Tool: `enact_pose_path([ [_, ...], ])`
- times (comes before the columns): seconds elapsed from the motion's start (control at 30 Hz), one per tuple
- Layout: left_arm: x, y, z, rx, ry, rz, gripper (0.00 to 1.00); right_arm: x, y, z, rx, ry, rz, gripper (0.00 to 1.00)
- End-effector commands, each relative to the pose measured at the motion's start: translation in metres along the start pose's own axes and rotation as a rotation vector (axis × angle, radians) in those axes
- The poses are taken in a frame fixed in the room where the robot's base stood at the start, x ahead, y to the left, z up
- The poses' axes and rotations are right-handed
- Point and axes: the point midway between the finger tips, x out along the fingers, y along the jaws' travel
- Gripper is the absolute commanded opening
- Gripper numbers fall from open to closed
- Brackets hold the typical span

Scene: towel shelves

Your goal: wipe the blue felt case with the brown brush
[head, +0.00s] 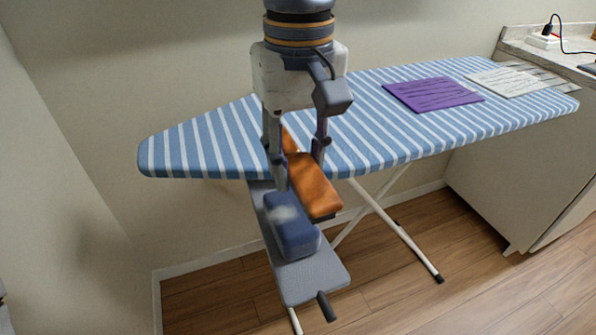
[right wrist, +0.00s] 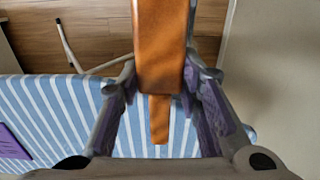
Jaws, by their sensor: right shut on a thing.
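The brown brush (head: 314,188) is orange-brown, with a broad head and a narrower handle, and a dark edge shows under its near end. My right gripper (head: 299,165) is shut on it. In the right wrist view the brush (right wrist: 162,45) lies between the two fingers. The blue felt case (head: 296,238) is a rounded dark blue block with a pale, whitish patch on its top. It rests on a narrow grey board (head: 318,277). The brush appears just above and right of the case; I cannot tell whether they touch. My left gripper is not in view.
A blue-and-white striped ironing board (head: 375,130) stands behind, on white legs. A purple cloth (head: 432,94) and a white cloth (head: 507,81) lie on its right part. A counter (head: 535,45) stands at the far right. A wall is on the left.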

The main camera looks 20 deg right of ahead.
Motion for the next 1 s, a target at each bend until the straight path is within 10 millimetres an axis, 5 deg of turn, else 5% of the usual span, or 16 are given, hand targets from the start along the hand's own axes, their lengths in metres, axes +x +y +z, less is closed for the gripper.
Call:
enact_pose_path([
  [0.27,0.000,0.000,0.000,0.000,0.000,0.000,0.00,-0.002,0.000,0.000,0.000,0.000,0.000,0.10],
  [0.57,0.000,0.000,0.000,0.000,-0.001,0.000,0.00,-0.030,-0.001,0.000,0.000,0.000,-0.002,0.10],
  [1.0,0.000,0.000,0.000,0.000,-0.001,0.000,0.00,-0.031,0.000,0.000,0.000,0.000,0.001,0.10],
])
